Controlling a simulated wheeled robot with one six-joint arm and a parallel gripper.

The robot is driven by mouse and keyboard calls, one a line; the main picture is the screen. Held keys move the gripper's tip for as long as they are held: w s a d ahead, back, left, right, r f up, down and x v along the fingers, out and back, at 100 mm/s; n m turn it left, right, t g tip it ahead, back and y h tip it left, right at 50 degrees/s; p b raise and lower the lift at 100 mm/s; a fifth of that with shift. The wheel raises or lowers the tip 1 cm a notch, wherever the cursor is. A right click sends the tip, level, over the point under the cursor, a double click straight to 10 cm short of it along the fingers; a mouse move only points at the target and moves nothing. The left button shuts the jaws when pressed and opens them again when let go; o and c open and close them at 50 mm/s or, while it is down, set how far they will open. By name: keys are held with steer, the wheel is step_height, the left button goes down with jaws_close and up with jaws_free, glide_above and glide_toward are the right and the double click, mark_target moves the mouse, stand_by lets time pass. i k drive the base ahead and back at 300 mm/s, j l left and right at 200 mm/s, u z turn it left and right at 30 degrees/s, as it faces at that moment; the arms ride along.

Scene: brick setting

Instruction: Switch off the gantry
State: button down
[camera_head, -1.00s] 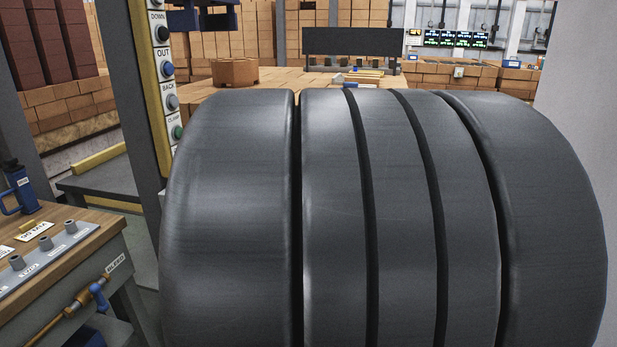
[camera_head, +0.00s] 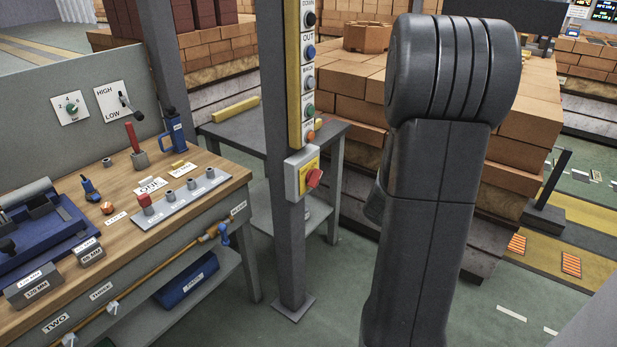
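A yellow button panel (camera_head: 294,95) is fixed to a grey post (camera_head: 283,190). It carries several buttons, with labels including DOWN, OUT and BACK. Below it, a grey and yellow box with a red knob (camera_head: 314,178) is mounted on the same post. My dark arm rises on the right, in front of the brick stack and apart from the post in the picture. My gripper is not visible.
A wooden workbench (camera_head: 225,173) with tools, a peg strip and labelled blocks fills the left. A grey side table (camera_head: 243,132) stands behind the post. A large brick stack (camera_head: 345,105) lies behind my arm. Some floor is bare around the post's foot.

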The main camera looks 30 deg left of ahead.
mark_target(314, 176)
steer(key=u, duration=2)
steer(key=i+l, duration=0.2)
steer(key=l, duration=0.2)
steer(key=i+l, duration=0.2)
steer(key=l, duration=0.15)
steer(key=i+l, duration=0.15)
steer(key=l, duration=0.25)
